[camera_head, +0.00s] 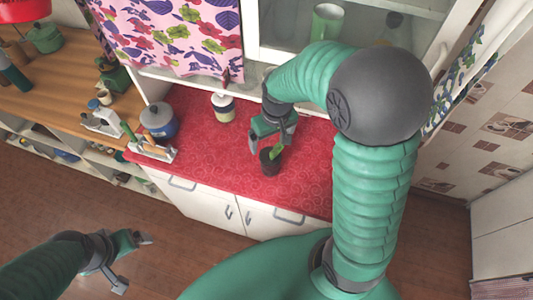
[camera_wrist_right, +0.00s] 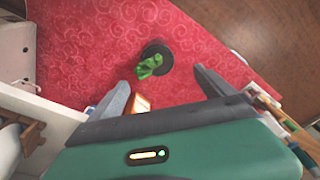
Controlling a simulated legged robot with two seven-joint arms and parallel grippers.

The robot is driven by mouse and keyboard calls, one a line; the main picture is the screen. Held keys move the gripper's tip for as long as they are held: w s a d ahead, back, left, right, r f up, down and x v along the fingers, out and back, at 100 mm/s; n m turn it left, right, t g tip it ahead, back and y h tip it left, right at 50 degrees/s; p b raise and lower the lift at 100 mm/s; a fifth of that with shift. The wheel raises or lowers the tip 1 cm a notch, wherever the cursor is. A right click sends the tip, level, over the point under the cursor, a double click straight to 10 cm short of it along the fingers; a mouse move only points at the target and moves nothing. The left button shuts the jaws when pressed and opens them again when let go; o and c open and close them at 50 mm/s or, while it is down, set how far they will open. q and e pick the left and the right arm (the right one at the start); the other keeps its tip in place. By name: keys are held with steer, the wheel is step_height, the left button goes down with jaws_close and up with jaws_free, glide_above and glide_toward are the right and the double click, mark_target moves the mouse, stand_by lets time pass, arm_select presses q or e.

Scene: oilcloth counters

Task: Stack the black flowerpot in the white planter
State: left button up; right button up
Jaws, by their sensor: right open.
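The black flowerpot (camera_head: 270,166) stands upright on the red counter, with a green plant in it. In the right wrist view the pot (camera_wrist_right: 157,49) lies just ahead of the fingertips. My right gripper (camera_head: 270,139) is open and empty, close above and beside the pot. Its two fingers (camera_wrist_right: 160,82) show spread apart in the wrist view. A small whitish pot with a darker band (camera_head: 223,108) stands further back on the counter; it looks like the white planter, but its details are too small to tell. My left gripper (camera_head: 132,262) is open and empty, low over the floor.
The red counter (camera_head: 300,185) is mostly clear around the flowerpot. A floral curtain (camera_head: 170,35) and a glass-fronted cabinet (camera_head: 255,52) rise behind.

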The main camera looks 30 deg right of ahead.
glide_above(270, 156)
steer(key=s, duration=0.2)
steer(key=f, duration=0.4)
steer(key=shift+a+f, duration=0.1)
steer(key=shift+a, duration=0.1)
steer(key=w+f, duration=0.1)
steer(key=f, duration=0.1)
steer(key=w+f+p, duration=0.1)
steer(key=f, duration=0.1)
steer(key=shift+w, duration=0.15)
steer(key=f, duration=0.1)
steer(key=f+p, duration=0.1)
steer(key=f, duration=0.1)
steer(key=shift+s+d+f+p, duration=0.2)
steer(key=shift+d+f+p, duration=0.05)
steer(key=shift+f+p, duration=0.1)
arm_select(q)
steer(key=v, duration=0.3)
arm_select(e)
steer(key=shift+d+f, duration=0.1)
steer(key=shift+f, duration=0.25)
steer(key=shift+w, duration=0.2)
steer(key=c, duration=0.7)
steer(key=shift+s, duration=0.15)
steer(key=c, duration=0.9)
arm_select(q)
steer(key=shift+w, duration=0.25)
arm_select(e)
steer(key=shift+c, duration=1.4)
